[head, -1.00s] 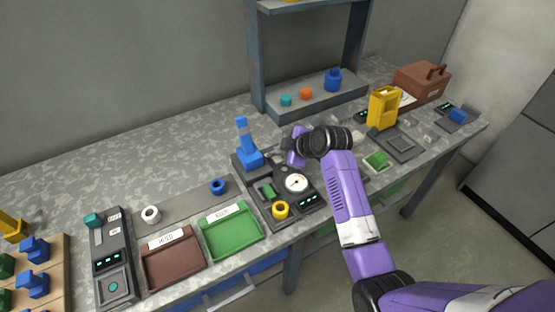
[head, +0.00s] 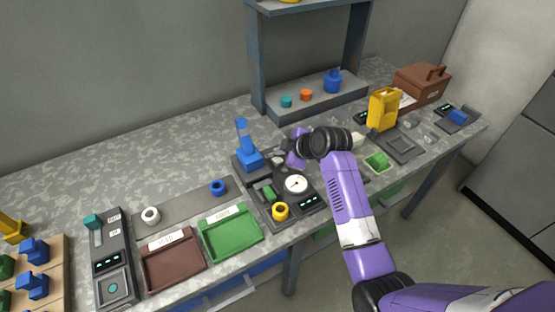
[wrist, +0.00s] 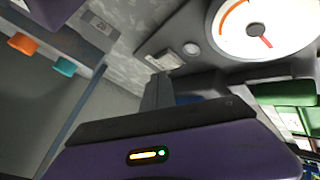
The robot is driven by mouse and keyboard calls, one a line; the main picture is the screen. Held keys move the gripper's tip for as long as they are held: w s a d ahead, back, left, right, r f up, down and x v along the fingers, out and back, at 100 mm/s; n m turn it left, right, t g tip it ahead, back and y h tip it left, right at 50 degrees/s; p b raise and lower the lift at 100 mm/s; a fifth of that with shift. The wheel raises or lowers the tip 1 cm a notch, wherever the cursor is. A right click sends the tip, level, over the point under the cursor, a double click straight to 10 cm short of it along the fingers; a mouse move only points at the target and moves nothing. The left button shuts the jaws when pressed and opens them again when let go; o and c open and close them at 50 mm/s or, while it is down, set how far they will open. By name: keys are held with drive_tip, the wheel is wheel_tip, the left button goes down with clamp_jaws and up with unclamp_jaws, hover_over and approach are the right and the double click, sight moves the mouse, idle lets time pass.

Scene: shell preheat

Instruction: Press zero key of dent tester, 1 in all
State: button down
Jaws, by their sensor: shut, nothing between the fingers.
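The dial (wrist: 262,28) also shows large at the upper right of the wrist view. A small round pale button (wrist: 191,48) sits beside it, next to a small label (wrist: 165,61); I cannot read whether this is the zero key. My gripper (head: 281,161) is over the back part of the tester, close behind the dial. Its shut fingers (wrist: 160,90) are empty and appear apart from the button.
A yellow ring (head: 281,211) sits at the tester's front. A green tray (head: 231,233) and a brown tray (head: 172,260) lie to the left. A shelf (head: 315,97) stands behind, and a yellow stand (head: 383,108) is to the right.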

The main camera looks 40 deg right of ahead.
sight(280, 161)
idle(0.8)
drive_tip(key=shift+f, duration=0.4)
drive_tip(key=shift+f+b, duration=0.5)
idle(0.7)
drive_tip(key=shift+r, duration=0.1)
drive_tip(key=shift+r+p, duration=0.75)
drive_tip(key=shift+r, duration=0.05)
drive_tip(key=shift+r+p, duration=2.1)
drive_tip(key=shift+r, duration=0.45)
